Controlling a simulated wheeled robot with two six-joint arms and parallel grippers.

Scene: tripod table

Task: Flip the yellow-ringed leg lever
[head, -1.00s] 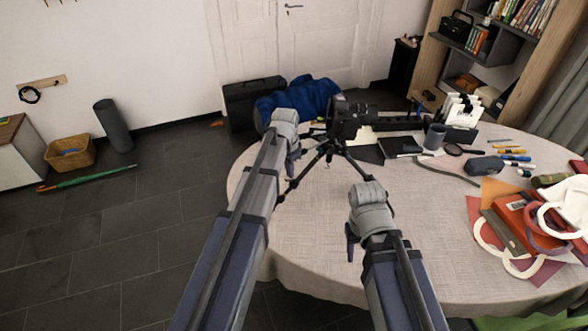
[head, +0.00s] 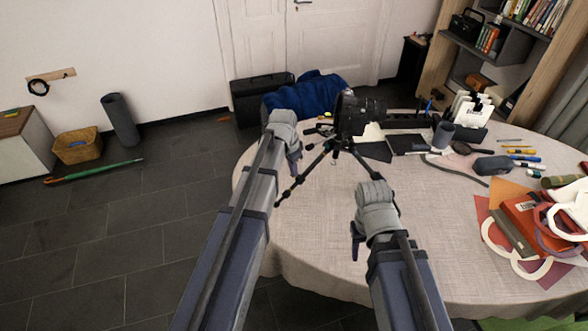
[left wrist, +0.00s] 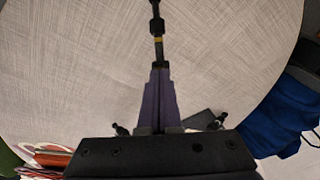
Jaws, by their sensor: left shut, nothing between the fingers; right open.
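A black tripod (head: 310,171) stands on the table with a camera (head: 356,115) on its head. In the left wrist view, a dark tripod leg (left wrist: 156,9) with a thin yellow ring (left wrist: 158,39) lies straight ahead of my left gripper (left wrist: 160,67). The fingers are together and empty, pointing along the leg; I cannot tell whether they touch it. In the head view my left gripper (head: 295,168) is just left of the tripod, and the ring and lever cannot be made out. My right gripper (head: 355,246) is open and empty over the table, in front of the tripod.
The round table (head: 310,225) has a pale cloth. Pens, a cup (head: 443,135), a grey case (head: 491,165) and red books (head: 527,218) lie on its right side. A black box (head: 262,99) and blue cloth (head: 305,93) are behind. The table's front is clear.

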